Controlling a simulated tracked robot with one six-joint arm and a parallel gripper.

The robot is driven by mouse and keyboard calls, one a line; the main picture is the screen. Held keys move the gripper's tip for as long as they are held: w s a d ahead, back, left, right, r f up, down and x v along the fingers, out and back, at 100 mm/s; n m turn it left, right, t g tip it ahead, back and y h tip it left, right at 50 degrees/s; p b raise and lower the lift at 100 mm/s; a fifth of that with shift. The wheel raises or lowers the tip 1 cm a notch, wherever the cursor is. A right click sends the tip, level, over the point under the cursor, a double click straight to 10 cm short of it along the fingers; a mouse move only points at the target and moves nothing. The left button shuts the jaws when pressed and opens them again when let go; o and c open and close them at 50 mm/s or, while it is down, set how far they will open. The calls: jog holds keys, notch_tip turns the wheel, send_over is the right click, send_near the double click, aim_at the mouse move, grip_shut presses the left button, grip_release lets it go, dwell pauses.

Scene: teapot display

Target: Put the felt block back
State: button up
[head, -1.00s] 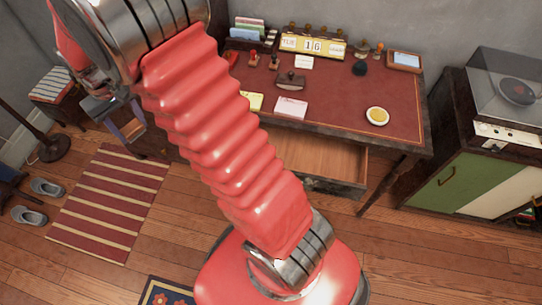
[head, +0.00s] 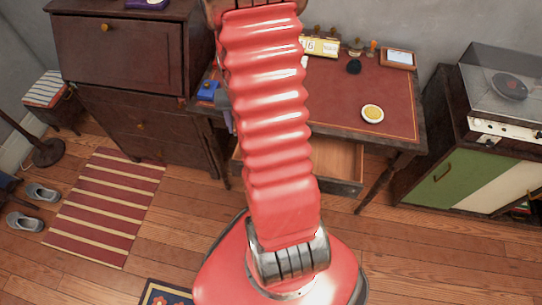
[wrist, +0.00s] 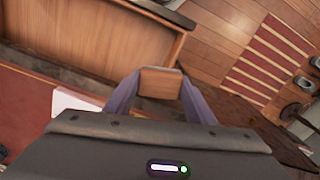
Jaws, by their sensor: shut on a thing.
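In the wrist view, my gripper (wrist: 160,98) is shut on a small block with a flat tan, wood-like face and a darker edge, the felt block (wrist: 160,83). One finger is on each side of it. The block is held above the front of the desk, beside the open drawer (wrist: 95,30), and its underside is hidden. The drawer (head: 335,165) shows there, open under the red-topped desk (head: 330,100).
On the desk stand a yellow round dish (head: 372,114), a dark rounded object (head: 353,67), a calendar (head: 320,46) and a framed tablet-like thing (head: 398,58). A dark cabinet (head: 120,60) stands left; a record-player cabinet (head: 465,150) stands right.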

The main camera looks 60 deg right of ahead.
jog(key=s+d+f+m, duration=0.2)
jog(key=s+d+m, duration=0.1)
jog(key=s, duration=0.6)
jog(key=shift+f, duration=0.15)
jog(key=shift+w, duration=0.1)
jog(key=shift+f, duration=2.95)
jog(key=shift+f, duration=0.1)
jog(key=shift+f, duration=2)
jog(key=o, duration=1)
